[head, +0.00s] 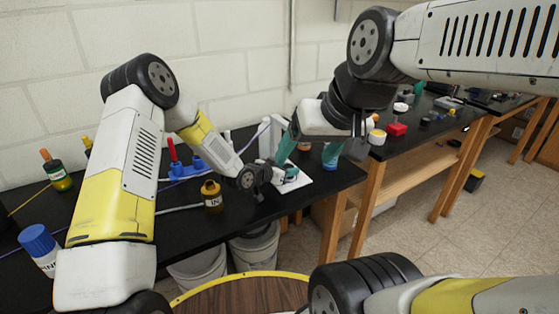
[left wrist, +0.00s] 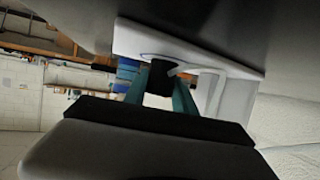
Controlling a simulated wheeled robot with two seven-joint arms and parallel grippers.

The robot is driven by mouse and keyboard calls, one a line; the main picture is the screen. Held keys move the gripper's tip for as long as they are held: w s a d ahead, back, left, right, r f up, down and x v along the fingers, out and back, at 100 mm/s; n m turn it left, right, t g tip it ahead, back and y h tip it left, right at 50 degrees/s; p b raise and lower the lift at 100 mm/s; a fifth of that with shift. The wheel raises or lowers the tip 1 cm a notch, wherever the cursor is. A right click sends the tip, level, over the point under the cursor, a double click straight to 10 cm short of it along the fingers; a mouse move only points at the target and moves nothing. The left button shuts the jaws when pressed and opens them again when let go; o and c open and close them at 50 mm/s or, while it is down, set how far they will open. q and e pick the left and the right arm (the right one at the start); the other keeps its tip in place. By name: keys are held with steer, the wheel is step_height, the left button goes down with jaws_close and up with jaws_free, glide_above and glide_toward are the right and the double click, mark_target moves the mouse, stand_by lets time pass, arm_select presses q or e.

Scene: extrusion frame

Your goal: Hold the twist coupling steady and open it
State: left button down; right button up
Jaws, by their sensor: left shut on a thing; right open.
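The twist coupling shows in the left wrist view as a short black cylinder (left wrist: 161,78) with a pale grey part beside it, in front of a white plate (left wrist: 185,45). My left gripper (left wrist: 160,92) is shut on the black cylinder, one teal finger on each side. In the head view my left gripper (head: 280,177) is low at the white base plate (head: 301,187), partly covered by its own wrist. My right gripper (head: 306,162) is open above the plate, its teal fingers wide apart with nothing between them. The coupling is mostly hidden in the head view.
A brown bottle (head: 211,195), a blue rack with a red-handled tool (head: 173,152) and a blue-capped jar (head: 39,246) stand on the black bench to the left. A red block (head: 397,129) and small items lie on the right bench. Buckets (head: 256,248) stand below.

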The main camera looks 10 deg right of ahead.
arm_select(q)
steer(key=c, duration=1)
jaws_free()
steer(key=shift+r, duration=0.1)
steer(key=v, duration=1.2)
steer(key=shift+a, duration=0.1)
steer(key=s+a+r+n+y, duration=0.2)
steer(key=s+a+r+y, duration=0.15)
steer(key=a+r, duration=0.5)
steer(key=s+a+r+n+y, duration=0.2)
steer(key=a+r+y, duration=0.2)
steer(key=a+r, duration=0.4)
steer(key=s+a+r+n, duration=0.2)
steer(key=s, duration=0.5)
steer(key=s+a+r+n+g, duration=0.1)
steer(key=s+a+r+n, duration=0.1)
steer(key=s, duration=0.5)
steer(key=s+a+r+n+g+y, duration=0.1)
steer(key=s+a+r, duration=0.1)
steer(key=s, duration=0.5)
steer(key=shift+s+a+r+n, duration=0.2)
steer(key=shift+a, duration=0.2)
steer(key=shift+s+a+r+n, duration=0.15)
steer(key=shift+a+n, duration=0.05)
steer(key=shift+a, duration=0.2)
